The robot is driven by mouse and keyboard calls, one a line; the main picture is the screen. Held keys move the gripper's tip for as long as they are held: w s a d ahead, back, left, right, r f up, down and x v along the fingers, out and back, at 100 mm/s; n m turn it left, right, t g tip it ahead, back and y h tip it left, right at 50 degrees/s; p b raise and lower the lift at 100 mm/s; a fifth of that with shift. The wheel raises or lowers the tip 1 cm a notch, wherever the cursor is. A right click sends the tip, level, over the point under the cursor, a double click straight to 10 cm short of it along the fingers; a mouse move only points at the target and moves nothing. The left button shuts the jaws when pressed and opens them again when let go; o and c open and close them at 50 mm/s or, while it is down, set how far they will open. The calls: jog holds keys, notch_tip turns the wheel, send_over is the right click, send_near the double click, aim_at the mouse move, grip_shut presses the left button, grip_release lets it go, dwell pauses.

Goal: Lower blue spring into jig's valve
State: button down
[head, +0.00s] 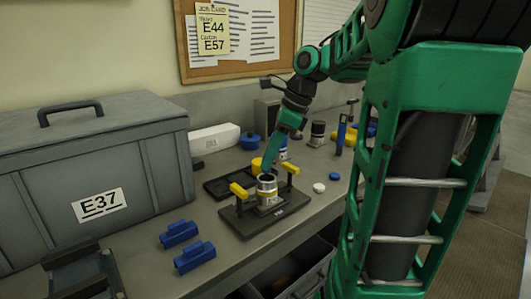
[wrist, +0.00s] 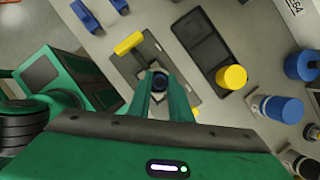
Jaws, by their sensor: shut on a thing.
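The jig (head: 240,222) is a dark plate with two yellow clamps (head: 240,191) on the grey bench. The valve (head: 267,190), a metal cylinder with a yellowish label, stands upright in it between the clamps. My gripper (head: 267,170) points down, right over the valve's open top. In the wrist view my gripper (wrist: 159,84) is shut on a small dark blue thing, which looks like the blue spring (wrist: 159,79). Most of it is hidden between the fingers. I cannot tell whether it is above the valve's rim or inside it. The jig plate (wrist: 122,62) lies beneath.
A black tray (head: 217,187) and a yellow-topped container (head: 256,163) stand behind the jig. Two blue blocks (head: 179,233) lie at the front left. White (head: 319,187) and blue (head: 334,176) caps lie to the right. The grey E37 case (head: 150,190) fills the left. An open drawer (head: 310,272) is below.

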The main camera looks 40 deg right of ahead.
jog(key=shift+f, duration=1.45)
dwell(1.9)
jog(key=c, duration=1.5)
grip_release()
jog(key=shift+c, duration=0.2)
jog(key=shift+r, duration=0.1)
jog(key=v, duration=1)
jog(key=shift+r, duration=0.3)
jog(key=shift+s+f, duration=0.1)
jog(key=s+a+f+n+h, duration=0.1)
jog(key=s+a+f+n, duration=0.35)
jog(key=f+n, duration=0.55)
jog(key=s+f+n+g+h, duration=0.2)
jog(key=s+f+n+g, duration=0.1)
jog(key=s+f+n, duration=0.6)
jog(key=s+d+n, duration=0.1)
jog(key=s, duration=0.3)
jog(key=shift+f, duration=0.35)
